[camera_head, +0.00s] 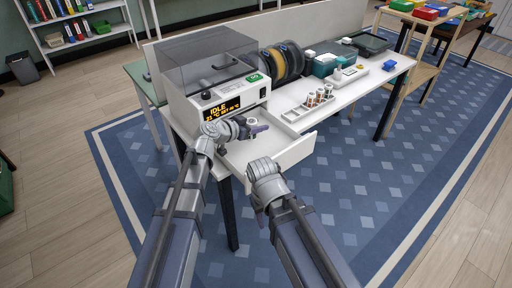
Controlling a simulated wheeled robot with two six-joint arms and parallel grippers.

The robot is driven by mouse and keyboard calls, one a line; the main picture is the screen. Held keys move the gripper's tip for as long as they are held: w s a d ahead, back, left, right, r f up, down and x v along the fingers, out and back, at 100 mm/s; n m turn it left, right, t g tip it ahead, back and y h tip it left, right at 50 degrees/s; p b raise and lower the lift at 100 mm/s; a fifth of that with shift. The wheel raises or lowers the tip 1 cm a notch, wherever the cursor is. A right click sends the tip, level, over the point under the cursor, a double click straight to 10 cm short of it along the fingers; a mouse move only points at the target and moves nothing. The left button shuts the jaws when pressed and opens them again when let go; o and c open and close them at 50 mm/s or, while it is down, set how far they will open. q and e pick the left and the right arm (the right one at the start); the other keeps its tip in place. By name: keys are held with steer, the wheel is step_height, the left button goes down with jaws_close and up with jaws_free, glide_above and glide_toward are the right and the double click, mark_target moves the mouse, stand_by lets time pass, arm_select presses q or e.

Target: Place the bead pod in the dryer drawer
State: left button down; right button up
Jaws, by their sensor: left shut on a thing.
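The white dryer (225,85) with a smoky clear lid stands on the left part of the bench, its display reading IDLE. Its drawer (297,153) appears pulled out at the front, with its white front panel turned toward me. My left gripper (255,128) is in front of the dryer's display, over the drawer area. It is shut on a small pale thing (251,121), which looks like the bead pod and is mostly hidden by the fingers. My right gripper (260,212) is lower, in front of the bench edge and apart from the drawer. Its fingers are too hidden to judge.
Dark and yellow spools (287,62), a teal box (325,62) and a grey tray (365,43) line the bench's back. Bare bench top lies at front right.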

arm_select(q)
steer(key=shift+f+b, duration=5.1)
steer(key=shift+r, duration=0.15)
steer(key=shift+c, duration=1.8)
jaws_free()
steer(key=shift+r, duration=0.15)
steer(key=p+v, duration=0.4)
steer(key=v, duration=0.6)
steer(key=shift+s+a, duration=0.25)
steer(key=shift+s+a+r+p, duration=0.2)
steer(key=shift+s+a+p, duration=0.25)
steer(key=shift+a, duration=0.1)
